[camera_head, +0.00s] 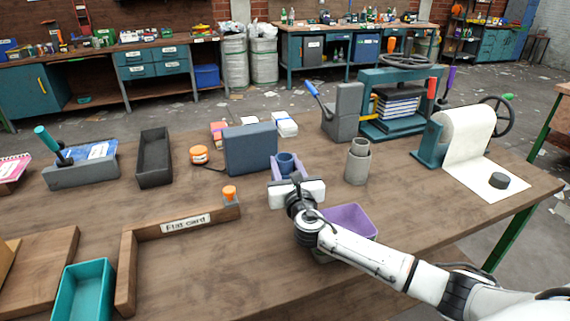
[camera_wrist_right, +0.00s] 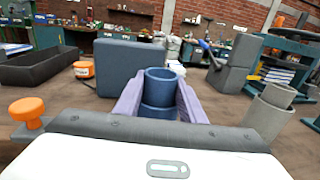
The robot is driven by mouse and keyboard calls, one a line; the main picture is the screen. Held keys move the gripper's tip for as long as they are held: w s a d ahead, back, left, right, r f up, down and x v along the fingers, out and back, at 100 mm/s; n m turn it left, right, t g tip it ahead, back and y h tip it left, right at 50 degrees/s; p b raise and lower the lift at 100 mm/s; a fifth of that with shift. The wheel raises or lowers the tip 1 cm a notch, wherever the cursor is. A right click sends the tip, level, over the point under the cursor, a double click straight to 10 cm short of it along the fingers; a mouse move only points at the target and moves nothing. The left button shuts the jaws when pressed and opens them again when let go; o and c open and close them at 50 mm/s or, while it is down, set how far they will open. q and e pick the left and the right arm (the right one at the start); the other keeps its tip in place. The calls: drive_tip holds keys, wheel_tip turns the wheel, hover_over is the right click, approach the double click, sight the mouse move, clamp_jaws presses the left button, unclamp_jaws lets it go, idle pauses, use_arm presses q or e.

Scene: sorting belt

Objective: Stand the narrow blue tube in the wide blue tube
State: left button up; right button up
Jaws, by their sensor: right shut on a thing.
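The narrow blue tube (camera_wrist_right: 161,86) is upright between the purple fingers of my right gripper (camera_wrist_right: 160,101), which is shut on it. In the head view the same gripper (camera_head: 287,166) is in front of the dark blue-grey block, with the blue tube (camera_head: 286,159) between its fingers. A slightly wider blue band, apparently the wide blue tube (camera_wrist_right: 158,113), shows directly below the narrow one in the wrist view. The fingers hide its sides, and I cannot tell how deep the narrow tube sits in it. My left gripper is not in view.
A dark blue-grey block (camera_head: 250,149) stands just behind the gripper. A grey tube pair (camera_head: 357,166) stands to the right, and a purple bin (camera_head: 350,220) lies by my right forearm. An orange-knobbed wooden frame (camera_head: 180,226) is at left front.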

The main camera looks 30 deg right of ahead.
drive_tip(key=o, duration=1.3)
drive_tip(key=shift+f, duration=0.1)
drive_tip(key=shift+r, duration=0.3)
drive_tip(key=v, duration=1.2)
drive_tip(key=shift+p, duration=0.4)
